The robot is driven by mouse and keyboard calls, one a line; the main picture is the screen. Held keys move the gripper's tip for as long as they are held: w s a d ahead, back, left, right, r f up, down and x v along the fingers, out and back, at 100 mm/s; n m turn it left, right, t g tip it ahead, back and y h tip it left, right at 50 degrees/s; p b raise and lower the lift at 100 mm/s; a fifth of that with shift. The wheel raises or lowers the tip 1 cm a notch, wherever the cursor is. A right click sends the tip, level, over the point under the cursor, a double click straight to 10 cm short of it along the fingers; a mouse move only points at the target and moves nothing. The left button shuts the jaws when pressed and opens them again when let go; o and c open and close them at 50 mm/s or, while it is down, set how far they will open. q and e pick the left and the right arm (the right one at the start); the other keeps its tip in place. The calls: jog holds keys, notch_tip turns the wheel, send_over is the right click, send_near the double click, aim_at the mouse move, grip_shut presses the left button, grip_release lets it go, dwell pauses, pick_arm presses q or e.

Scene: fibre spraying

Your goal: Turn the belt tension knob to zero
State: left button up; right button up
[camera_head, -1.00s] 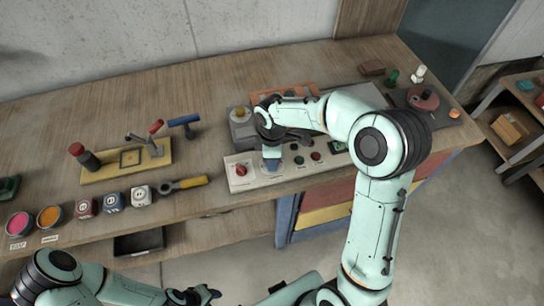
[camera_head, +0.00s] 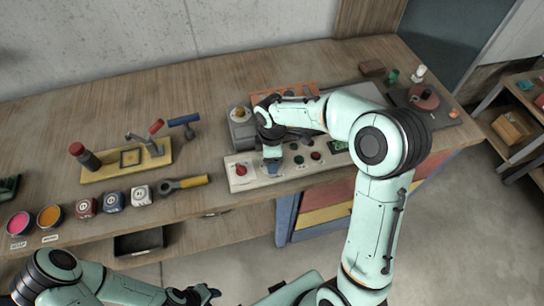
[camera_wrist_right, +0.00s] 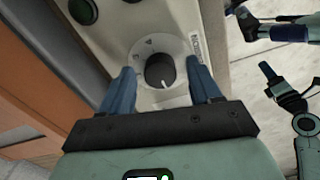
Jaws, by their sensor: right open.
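The pale control panel (camera_head: 236,187) lies along the bench's front edge. In the right wrist view, a round dark knob (camera_wrist_right: 159,70) with a white pointer line sits on a pale dial plate between my right gripper's fingers. The pointer aims toward the lower edge of that picture. My right gripper (camera_head: 271,167) is over the panel in the head view, fingers pointing down and hiding the knob there. It also shows in the right wrist view (camera_wrist_right: 158,88), its blue fingers open either side of the knob, with gaps visible. My left gripper (camera_head: 205,295) is low at the bottom edge, away from the panel.
A red knob (camera_head: 241,170) is left of my right gripper on the panel; a green button (camera_head: 299,160) and a red button (camera_head: 316,156) are to its right. A yellow-handled tool (camera_head: 184,184) lies left of the panel. Bare bench lies behind the yellow base (camera_head: 100,174).

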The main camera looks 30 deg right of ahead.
pick_arm(q)
jog(key=shift+w+r+p, duration=0.65)
jog(key=shift+w+r, duration=0.2)
pick_arm(e)
notch_tip(320, 180, up, 13)
jog(key=shift+r, duration=0.2)
